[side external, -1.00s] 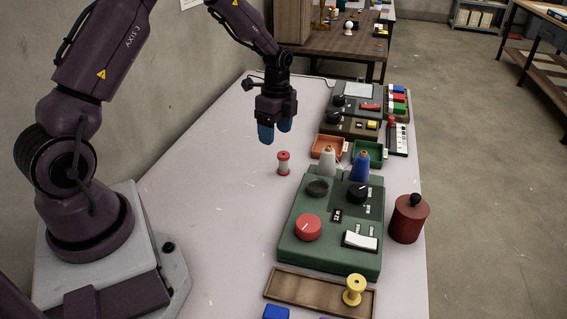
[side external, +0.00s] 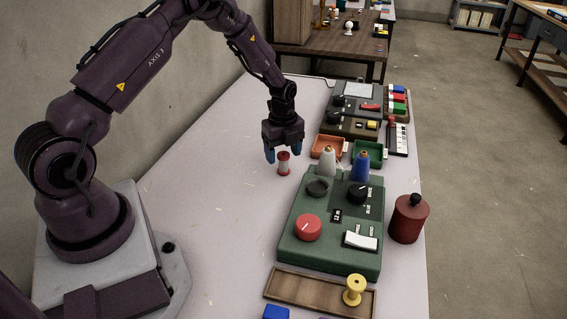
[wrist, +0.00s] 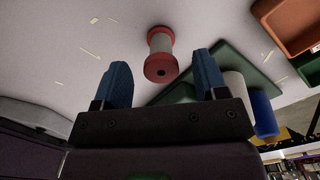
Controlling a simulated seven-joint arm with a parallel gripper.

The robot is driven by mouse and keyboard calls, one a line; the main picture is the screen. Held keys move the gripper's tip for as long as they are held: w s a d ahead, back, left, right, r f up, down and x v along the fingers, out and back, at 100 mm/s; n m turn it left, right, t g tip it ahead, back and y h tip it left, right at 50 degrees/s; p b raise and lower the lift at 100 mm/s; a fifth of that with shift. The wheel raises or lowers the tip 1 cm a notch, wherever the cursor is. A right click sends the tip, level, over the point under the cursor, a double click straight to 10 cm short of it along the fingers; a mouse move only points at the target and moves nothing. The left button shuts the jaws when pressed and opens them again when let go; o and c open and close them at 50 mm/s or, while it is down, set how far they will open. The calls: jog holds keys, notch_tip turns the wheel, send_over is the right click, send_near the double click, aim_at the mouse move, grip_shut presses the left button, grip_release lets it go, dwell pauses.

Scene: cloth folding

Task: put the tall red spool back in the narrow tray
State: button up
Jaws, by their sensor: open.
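The tall red spool (side external: 283,164), with red ends and a pale middle, stands upright on the table left of the green control box. In the wrist view the spool (wrist: 161,55) shows beyond and between my two blue fingertips. My gripper (side external: 284,156) is open and empty, pointing down, with its fingertips near the height of the spool's top. I cannot tell whether a finger touches it. The narrow tray (side external: 285,286) is brown and wooden, at the near end of the table. A yellow spool (side external: 354,290) stands at its right end; its left part is bare.
The green control box (side external: 330,255) with knobs and two thread cones (side external: 360,166) stands between spool and tray. A dark red canister (side external: 409,218) is at the right edge. Orange (side external: 322,148) and green bins lie behind. The table's left side is clear.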

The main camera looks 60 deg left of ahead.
aim_at(284, 170)
notch_tip(284, 170, down, 4)
jog(key=shift+f, duration=0.2)
jog(key=c, duration=1.1)
jog(key=shift+r, duration=0.1)
